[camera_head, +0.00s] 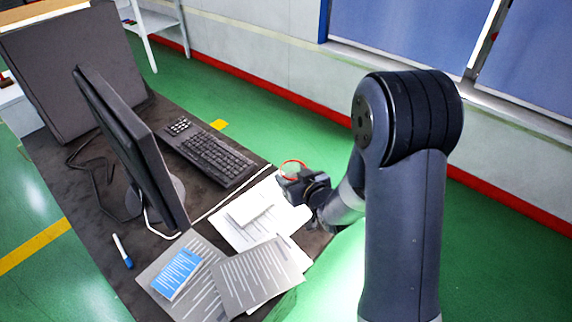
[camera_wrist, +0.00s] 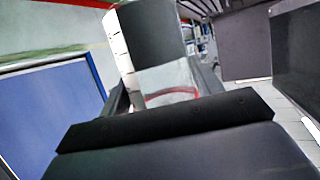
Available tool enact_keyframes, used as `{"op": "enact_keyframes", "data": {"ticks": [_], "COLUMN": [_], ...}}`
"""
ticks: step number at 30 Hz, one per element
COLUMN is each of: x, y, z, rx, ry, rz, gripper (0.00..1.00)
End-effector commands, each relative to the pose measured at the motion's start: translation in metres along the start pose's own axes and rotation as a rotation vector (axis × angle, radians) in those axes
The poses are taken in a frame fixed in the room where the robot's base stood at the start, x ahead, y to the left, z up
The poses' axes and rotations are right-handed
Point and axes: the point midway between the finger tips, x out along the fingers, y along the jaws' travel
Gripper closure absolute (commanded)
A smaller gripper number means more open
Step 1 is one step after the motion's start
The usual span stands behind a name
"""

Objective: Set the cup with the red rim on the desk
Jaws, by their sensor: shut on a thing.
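The cup with the red rim (camera_head: 292,166) is held at my gripper (camera_head: 291,184), near the right edge of the desk (camera_head: 110,245) in the head view. Its red rim shows above the dark fingers, and most of its body is hidden. In the wrist view the clear cup (camera_wrist: 170,88) with a red band stands between the fingers (camera_wrist: 170,85), beyond the dark gripper body. My gripper is shut on the cup. I cannot tell whether the cup's base touches the desk or papers.
Papers (camera_head: 262,275) cover the near right part of the desk, with a blue card (camera_head: 176,272) on them. A keyboard (camera_head: 212,155), a monitor (camera_head: 135,150) and a marker (camera_head: 122,251) are on the desk. Bare desk shows near the marker.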

Motion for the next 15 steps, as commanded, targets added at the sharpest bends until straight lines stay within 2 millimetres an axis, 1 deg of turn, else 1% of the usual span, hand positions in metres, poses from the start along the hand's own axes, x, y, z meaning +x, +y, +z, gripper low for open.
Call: {"op": "enact_keyframes", "data": {"ticks": [5, 15], "x": [0.004, 0.017], "y": [0.0, 0.0], "z": [0.012, 0.048], "rx": [0.0, 0.0], "ry": [0.0, 0.0], "rz": [0.001, 0.001], "gripper": [0.71, 0.71]}}
